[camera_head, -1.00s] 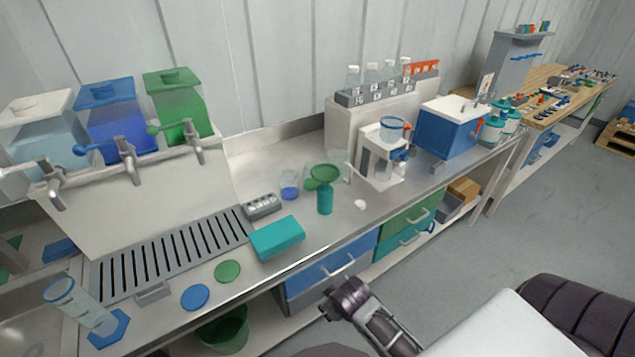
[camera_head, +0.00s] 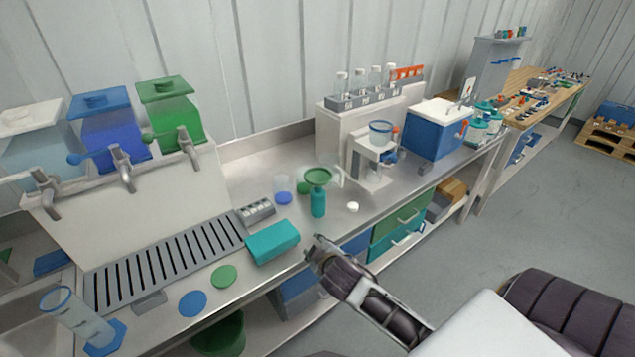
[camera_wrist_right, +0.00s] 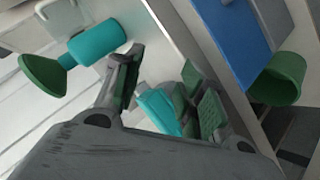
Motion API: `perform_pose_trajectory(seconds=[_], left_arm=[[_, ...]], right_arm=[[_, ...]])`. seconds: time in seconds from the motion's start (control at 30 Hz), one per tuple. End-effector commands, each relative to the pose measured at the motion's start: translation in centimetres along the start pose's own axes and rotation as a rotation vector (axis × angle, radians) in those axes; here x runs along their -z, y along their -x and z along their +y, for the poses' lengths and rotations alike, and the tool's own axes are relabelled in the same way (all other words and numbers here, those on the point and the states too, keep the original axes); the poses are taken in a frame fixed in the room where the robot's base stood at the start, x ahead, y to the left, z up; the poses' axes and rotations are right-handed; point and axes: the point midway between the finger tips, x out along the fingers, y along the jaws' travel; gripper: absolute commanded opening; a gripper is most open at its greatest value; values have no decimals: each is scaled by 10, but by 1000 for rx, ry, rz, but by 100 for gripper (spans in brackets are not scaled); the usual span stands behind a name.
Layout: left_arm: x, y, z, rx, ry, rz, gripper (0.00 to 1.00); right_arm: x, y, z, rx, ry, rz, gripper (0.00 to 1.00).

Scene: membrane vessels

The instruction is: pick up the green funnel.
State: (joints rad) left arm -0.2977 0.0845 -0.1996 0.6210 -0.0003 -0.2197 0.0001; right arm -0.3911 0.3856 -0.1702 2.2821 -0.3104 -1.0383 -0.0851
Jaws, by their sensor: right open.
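The green funnel (camera_head: 317,177) sits upright in the mouth of a teal bottle (camera_head: 318,203) on the steel bench. In the right wrist view the funnel (camera_wrist_right: 45,76) and the teal bottle (camera_wrist_right: 97,43) show at the upper left, beyond the fingers. My right gripper (camera_head: 314,246) is at the bench's front edge, nearer than the bottle and apart from it. In the wrist view its fingers (camera_wrist_right: 165,92) are spread, with nothing held between them. My left gripper is in neither view.
A teal box (camera_head: 272,242) lies on the bench left of my right gripper. A grey rack (camera_head: 256,210), a clear blue-based beaker (camera_head: 283,190) and a small white lid (camera_head: 352,207) are near the bottle. A white stand (camera_head: 372,165) is behind right. A green bin (camera_wrist_right: 279,79) is below.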

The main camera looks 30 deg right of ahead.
Motion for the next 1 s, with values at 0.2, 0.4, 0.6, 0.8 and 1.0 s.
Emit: perform_pose_trajectory(seconds=[0.2,0.4,0.6,0.8,1.0], left_arm=[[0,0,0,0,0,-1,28],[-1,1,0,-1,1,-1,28],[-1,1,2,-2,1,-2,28],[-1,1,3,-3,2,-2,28],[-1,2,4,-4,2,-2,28]], right_arm=[[52,1,48,-157,185,183,40],[104,13,83,-301,380,355,40],[158,36,107,-447,614,538,40],[203,64,116,-581,872,709,40],[235,90,112,-695,1151,859,40]])
